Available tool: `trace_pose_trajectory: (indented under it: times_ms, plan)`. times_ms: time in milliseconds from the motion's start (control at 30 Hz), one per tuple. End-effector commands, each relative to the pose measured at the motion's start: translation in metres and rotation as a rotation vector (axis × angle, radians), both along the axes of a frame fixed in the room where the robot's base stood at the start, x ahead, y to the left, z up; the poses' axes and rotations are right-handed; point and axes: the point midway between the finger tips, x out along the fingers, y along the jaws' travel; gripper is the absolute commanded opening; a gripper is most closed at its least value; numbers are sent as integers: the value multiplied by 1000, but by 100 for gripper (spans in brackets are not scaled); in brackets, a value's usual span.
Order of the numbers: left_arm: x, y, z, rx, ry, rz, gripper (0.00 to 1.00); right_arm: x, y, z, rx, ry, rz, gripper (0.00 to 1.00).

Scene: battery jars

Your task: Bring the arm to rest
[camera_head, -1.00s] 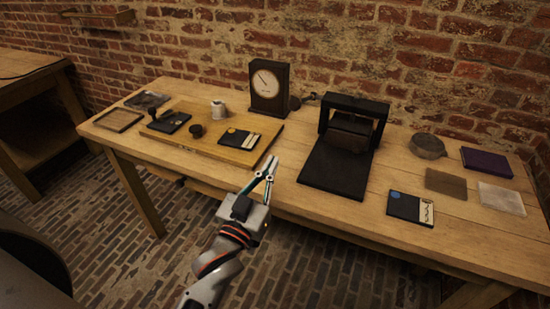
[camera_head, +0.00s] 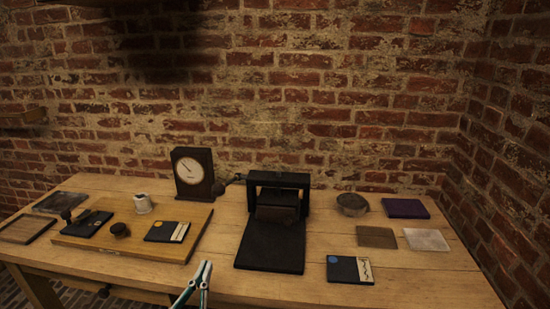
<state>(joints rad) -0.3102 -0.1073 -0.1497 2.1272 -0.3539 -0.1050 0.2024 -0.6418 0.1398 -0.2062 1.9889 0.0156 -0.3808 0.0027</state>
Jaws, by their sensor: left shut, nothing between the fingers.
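My left gripper (camera_head: 197,282) shows at the bottom edge, near the table's front edge. Its teal and silver fingers point up the picture and are shut with nothing between them. The rest of the left arm is below the frame. The gripper is clear of the black press (camera_head: 277,215) to its right and of the wooden board (camera_head: 150,247) to its left. My right gripper is not in view.
A brick wall (camera_head: 330,100) stands behind.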

Motion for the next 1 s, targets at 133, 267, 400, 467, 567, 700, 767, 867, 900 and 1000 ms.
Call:
trace_pose_trajectory:
  times_ms: [133,267,400,467,567,700,767,867,900,1000]
  plan:
    - [-35,-4,-84,56,202,-49,0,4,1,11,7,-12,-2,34]
    - [-83,-6,-160,107,394,-103,0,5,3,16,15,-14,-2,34]
    - [-136,-5,-222,154,563,-155,0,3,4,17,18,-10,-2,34]
    - [-156,-4,-240,168,617,-174,0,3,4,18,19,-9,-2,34]
    - [-179,-2,-261,186,679,-195,0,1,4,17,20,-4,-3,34]
    - [-192,-2,-272,192,713,-207,0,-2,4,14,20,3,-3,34]
    - [-193,-2,-273,193,716,-209,0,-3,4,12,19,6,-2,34]
    - [-193,-2,-273,193,716,-208,0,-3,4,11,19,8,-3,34]
    - [-193,-2,-273,193,715,-208,0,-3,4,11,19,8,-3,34]
    - [-192,-2,-273,193,715,-208,0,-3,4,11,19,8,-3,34]
